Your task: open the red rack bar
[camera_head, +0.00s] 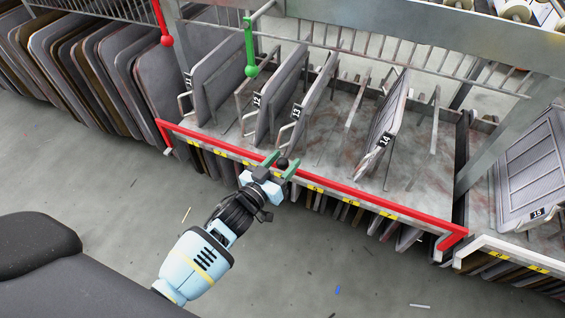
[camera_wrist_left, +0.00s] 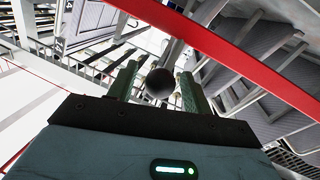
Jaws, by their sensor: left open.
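The red rack bar (camera_head: 350,188) runs along the front edge of the rack shelf, with bent ends at left and right. In the left wrist view it crosses the upper right as a red strip (camera_wrist_left: 235,54). A black ball knob (camera_head: 283,162) is at the bar, near its middle. My left gripper (camera_head: 281,164) is at the front of the bar, its green fingers open on either side of the knob. The left wrist view shows the knob (camera_wrist_left: 160,83) between the fingers, with gaps visible. My right gripper is not in view.
Grey plates stand upright on the rack, including plate 12 (camera_head: 277,95) and leaning plate 14 (camera_head: 391,125). A green hanging handle (camera_head: 250,55) and a red one (camera_head: 165,30) are above. The floor (camera_head: 100,190) in front is largely clear.

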